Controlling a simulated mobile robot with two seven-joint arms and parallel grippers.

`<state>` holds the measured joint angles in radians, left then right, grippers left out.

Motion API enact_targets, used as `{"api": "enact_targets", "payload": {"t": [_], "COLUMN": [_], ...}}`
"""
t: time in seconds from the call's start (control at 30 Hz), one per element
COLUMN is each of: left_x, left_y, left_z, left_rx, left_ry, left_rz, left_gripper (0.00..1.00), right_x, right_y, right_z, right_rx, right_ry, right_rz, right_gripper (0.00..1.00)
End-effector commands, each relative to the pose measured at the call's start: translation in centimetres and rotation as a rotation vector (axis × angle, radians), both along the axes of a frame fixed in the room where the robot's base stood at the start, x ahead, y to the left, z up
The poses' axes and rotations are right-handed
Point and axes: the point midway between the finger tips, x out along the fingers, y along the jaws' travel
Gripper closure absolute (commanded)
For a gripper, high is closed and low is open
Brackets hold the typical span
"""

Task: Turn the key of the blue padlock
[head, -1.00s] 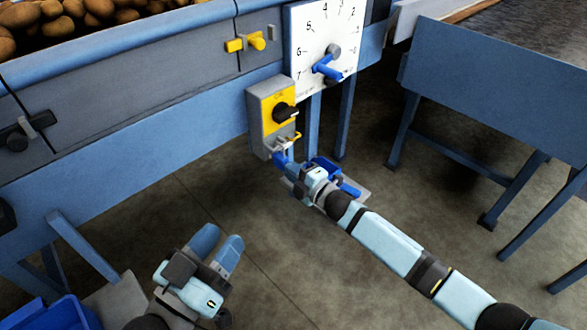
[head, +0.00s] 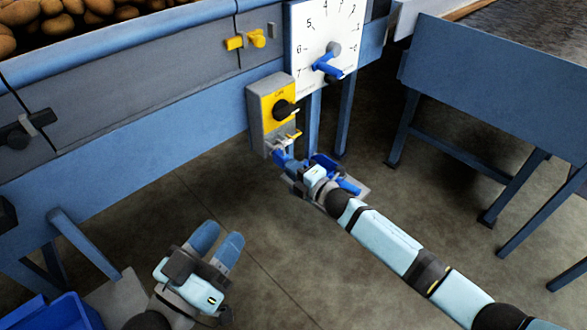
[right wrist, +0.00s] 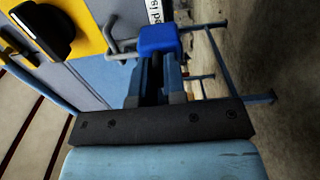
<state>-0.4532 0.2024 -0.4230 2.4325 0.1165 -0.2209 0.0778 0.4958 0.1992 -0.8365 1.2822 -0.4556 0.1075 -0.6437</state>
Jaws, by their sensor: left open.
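The blue padlock (right wrist: 160,38) hangs at the metal hasp of the switch box, just beyond the fingertips of my right gripper (right wrist: 157,60). In the head view my right gripper (head: 288,166) is at the bottom of the grey and yellow switch box (head: 268,110), and the padlock is hard to tell from the blue fingers there. The key is hidden by the fingers. I cannot tell whether these fingers are shut on it. My left gripper (head: 218,243) is open and empty above the floor, well away from the box.
The switch box has a black rotary knob (head: 284,110). A white dial plate (head: 318,35) with a blue pointer is above right of it. Yellow catches (head: 246,41) are on the grader's side. A blue bin (head: 60,312) is at lower left. The floor between my arms is clear.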

Motion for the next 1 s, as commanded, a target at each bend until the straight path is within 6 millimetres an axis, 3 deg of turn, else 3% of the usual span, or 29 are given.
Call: {"api": "enact_targets", "payload": {"t": [0.03, 0.1, 0.47, 0.63, 0.77, 1.0], "left_x": [0.0, 0.0, 0.0, -0.1, -0.1, 0.2], "left_y": [0.0, 0.0, 0.0, 0.2, 0.5, 1.2], "left_z": [0.0, 0.0, 0.3, 1.9, 1.8, -0.9], "left_rx": [0.000, 0.000, -0.001, -0.017, -0.004, 0.068], "left_ry": [0.000, 0.000, -0.004, -0.044, -0.031, 0.080], "left_rz": [0.000, 0.000, 0.002, 0.013, 0.026, 0.050], "left_gripper": [0.57, 0.57, 0.57, 0.57, 0.57, 0.57], "right_x": [0.0, 0.0, -0.4, -2.3, -4.6, -8.1], "right_y": [0.0, 0.0, -0.5, -2.4, -4.6, -8.0], "right_z": [0.0, 0.0, 0.0, 0.2, 0.2, 0.2], "right_rx": [0.000, 0.000, 0.000, -0.001, -0.001, -0.001], "right_ry": [0.000, 0.000, 0.001, 0.002, 0.003, 0.002], "right_rz": [0.000, 0.000, -0.001, -0.001, -0.001, -0.001], "right_gripper": [0.77, 0.65, 0.65, 0.65, 0.65, 0.65]}}
